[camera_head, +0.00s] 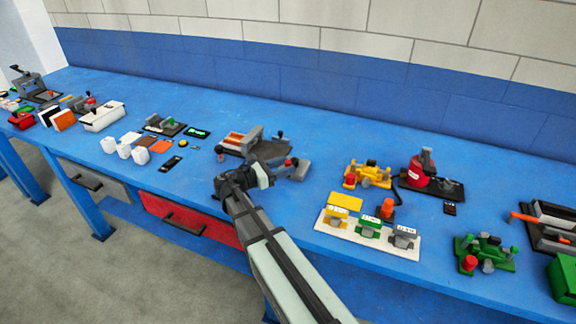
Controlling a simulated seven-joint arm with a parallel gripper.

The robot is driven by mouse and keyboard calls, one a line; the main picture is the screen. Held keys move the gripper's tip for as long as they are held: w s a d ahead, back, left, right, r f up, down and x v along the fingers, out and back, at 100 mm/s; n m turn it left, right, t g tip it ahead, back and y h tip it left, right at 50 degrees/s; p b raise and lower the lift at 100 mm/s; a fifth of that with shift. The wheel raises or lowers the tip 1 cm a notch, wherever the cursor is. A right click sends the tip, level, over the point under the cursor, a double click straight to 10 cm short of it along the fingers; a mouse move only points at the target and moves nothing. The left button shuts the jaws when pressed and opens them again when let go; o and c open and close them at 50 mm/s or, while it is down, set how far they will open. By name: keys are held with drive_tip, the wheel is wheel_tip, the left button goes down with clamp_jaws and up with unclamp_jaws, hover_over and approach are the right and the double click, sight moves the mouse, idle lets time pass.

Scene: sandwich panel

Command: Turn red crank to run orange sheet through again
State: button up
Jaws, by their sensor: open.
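A grey roller machine (252,134) stands on the blue bench near the middle. A flat orange sheet (233,139) lies at its left side. A small red knob (289,162), which looks like the crank's handle, shows at the machine's front right. My gripper (271,163) is over the front of the machine, just left of the red knob, and is open. The gripper and wrist hide part of the machine's front and the crank's arm. I cannot tell whether the fingers touch the knob.
Left of the machine are white containers (124,150), small sheets and a black panel with a green display (197,132). To the right are a white board (350,233) with yellow, green and grey blocks, a yellow device (367,174) and a red-and-grey device (421,172). A red drawer (190,218) is below.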

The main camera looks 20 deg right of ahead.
drive_tip(key=shift+w+d, duration=0.1)
drive_tip(key=shift+d, duration=0.85)
clamp_jaws()
